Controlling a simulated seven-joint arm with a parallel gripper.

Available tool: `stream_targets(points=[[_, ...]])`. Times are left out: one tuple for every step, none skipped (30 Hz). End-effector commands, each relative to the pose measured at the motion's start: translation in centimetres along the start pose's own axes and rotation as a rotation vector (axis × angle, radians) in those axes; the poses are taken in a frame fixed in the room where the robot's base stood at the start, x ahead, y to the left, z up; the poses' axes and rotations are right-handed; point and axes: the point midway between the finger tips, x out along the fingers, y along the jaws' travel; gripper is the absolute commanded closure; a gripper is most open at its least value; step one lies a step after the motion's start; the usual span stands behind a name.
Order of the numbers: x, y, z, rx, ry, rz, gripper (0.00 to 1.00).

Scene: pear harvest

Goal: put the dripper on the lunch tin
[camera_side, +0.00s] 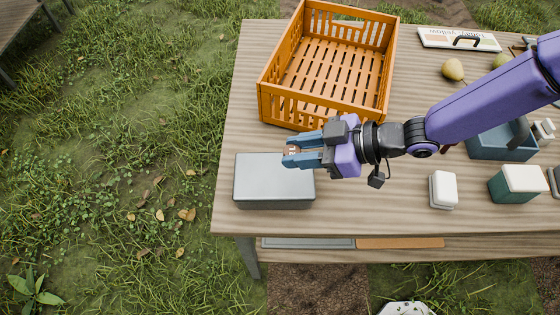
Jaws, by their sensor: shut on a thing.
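My gripper (297,150) reaches in from the right and is shut on a small brownish thing with a pale mark, the dripper (291,149). Most of the dripper is hidden between the blue fingers. The fingertips and dripper appear over the back right part of the tin's lid. I cannot tell whether the dripper touches the lid or hangs above it.
An orange slatted crate (263,102) stands just behind my gripper. A white lidded box (443,190), a green box with a white lid (513,184) and a blue-grey caddy (487,145) stand to the right. Pears (453,69) and a white sign (458,39) lie at the back right.

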Motion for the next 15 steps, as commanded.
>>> stream_targets(points=[[1.0,0.2,0.7,0.001,-0.005,-0.001,0.96],[1.5,0.3,0.9,0.001,-0.005,-0.002,0.96],[2.2,0.5,1.2,0.001,-0.004,-0.001,0.96],[2.6,0.6,1.4,0.000,-0.004,-0.001,0.96],[3.1,0.8,1.6,0.000,-0.004,-0.001,0.96],[3.6,0.9,1.8,-0.001,-0.003,-0.001,0.96],[4.0,1.0,2.0,-0.001,-0.004,-0.002,0.96],[4.3,1.1,2.1,-0.001,-0.003,-0.001,0.96],[4.6,1.2,2.2,-0.001,-0.003,-0.001,0.96],[4.8,1.2,2.3,-0.001,-0.003,-0.001,0.96],[5.0,1.3,2.4,-0.001,-0.003,-0.001,0.96],[5.2,1.3,2.4,-0.001,-0.002,-0.001,0.96],[5.2,1.4,2.5,-0.001,-0.002,-0.001,0.96],[5.4,1.4,2.5,0.000,-0.002,-0.001,0.96],[5.7,1.4,2.7,0.000,-0.003,-0.001,0.96]])
